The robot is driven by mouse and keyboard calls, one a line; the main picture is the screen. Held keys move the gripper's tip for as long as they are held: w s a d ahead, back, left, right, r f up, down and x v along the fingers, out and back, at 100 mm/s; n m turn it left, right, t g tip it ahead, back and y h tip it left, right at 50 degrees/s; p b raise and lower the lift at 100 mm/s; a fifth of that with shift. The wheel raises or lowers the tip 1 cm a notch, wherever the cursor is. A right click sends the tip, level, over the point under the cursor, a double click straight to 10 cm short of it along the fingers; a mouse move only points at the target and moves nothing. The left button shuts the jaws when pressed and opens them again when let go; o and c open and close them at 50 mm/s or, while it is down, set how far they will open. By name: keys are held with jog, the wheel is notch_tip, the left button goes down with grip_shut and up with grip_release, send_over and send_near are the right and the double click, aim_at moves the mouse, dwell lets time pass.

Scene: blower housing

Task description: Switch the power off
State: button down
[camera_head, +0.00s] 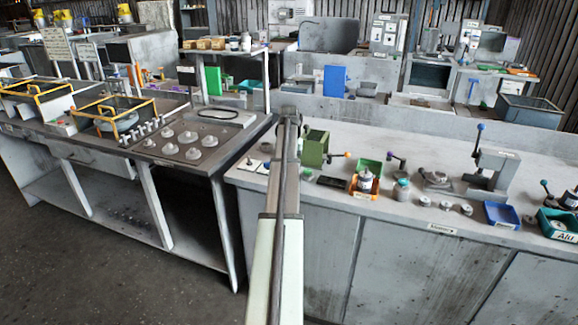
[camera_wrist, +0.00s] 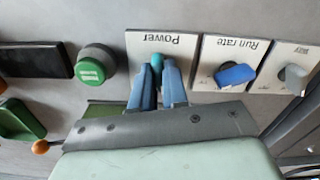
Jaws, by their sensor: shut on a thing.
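The Power plate (camera_wrist: 140,46) is a white panel with its label upside down in the wrist view. A small teal switch tip (camera_wrist: 157,60) stands out from it. My gripper (camera_wrist: 160,72) has its two blue fingers closed around this switch, one on each side. Most of the switch is hidden between the fingers, so its setting cannot be told. In the head view my arm reaches up the middle to the workbench, and the fingers and Power plate cannot be made out there.
Beside the Power plate are a Run rate plate with a blue knob (camera_wrist: 235,75), a grey knob (camera_wrist: 293,76) and a green round button (camera_wrist: 92,70). A green block (camera_head: 314,149) with an orange-tipped lever stands close to my arm. Small parts and bins cover the bench (camera_head: 400,208).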

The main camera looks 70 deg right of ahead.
jog(key=n, duration=0.4)
dwell(0.3)
jog(key=c, duration=1.2)
grip_release()
jog(key=shift+c, duration=0.2)
jog(key=shift+r, duration=3)
